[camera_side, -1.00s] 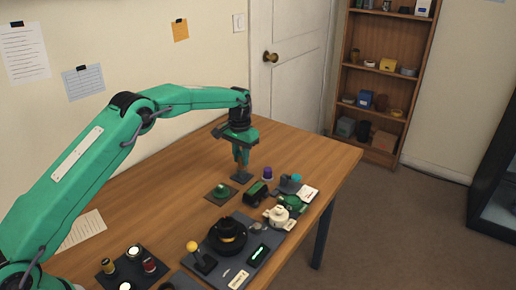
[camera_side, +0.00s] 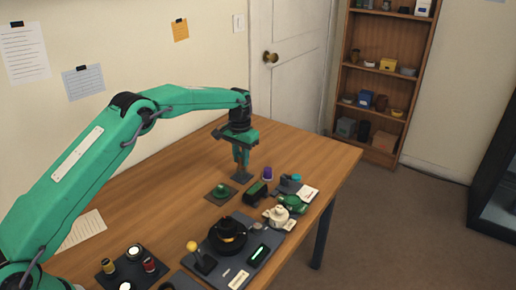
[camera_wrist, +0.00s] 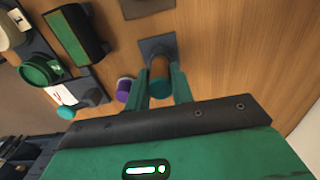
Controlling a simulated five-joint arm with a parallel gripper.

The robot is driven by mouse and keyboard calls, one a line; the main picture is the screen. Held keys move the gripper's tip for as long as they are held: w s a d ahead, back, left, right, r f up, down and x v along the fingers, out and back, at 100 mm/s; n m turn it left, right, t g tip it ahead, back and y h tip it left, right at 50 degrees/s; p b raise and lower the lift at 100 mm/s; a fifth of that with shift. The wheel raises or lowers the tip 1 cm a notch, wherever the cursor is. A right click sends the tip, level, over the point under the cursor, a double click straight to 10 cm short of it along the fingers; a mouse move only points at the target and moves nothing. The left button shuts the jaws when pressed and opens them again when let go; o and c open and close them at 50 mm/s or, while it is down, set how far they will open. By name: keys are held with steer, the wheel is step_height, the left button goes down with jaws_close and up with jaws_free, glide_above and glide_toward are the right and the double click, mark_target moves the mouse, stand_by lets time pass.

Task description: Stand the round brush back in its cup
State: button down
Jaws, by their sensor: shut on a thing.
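My gripper (camera_side: 241,162) points straight down over the far part of the table. In the wrist view, its fingers (camera_wrist: 161,82) are shut on the round brush (camera_wrist: 160,67), which shows as a tan, round end with a teal part between them. The brush is close above or at a dark square stand (camera_wrist: 148,44), which also shows in the side view (camera_side: 242,178). This stand seems to be the cup's place. The brush's lower end and any cup opening are hidden, so I cannot tell whether it is inside.
A purple cylinder (camera_side: 267,174) stands just right of the gripper. A dark green-topped block (camera_side: 256,192), a green round part (camera_side: 293,204) and a teal-topped piece (camera_side: 296,178) are nearby. Bare table is behind.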

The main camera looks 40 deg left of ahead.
steer(key=shift+f, duration=0.4)
stand_by(0.4)
steer(key=c, duration=0.7)
jaws_free()
steer(key=shift+o, duration=0.2)
steer(key=shift+r, duration=3.55)
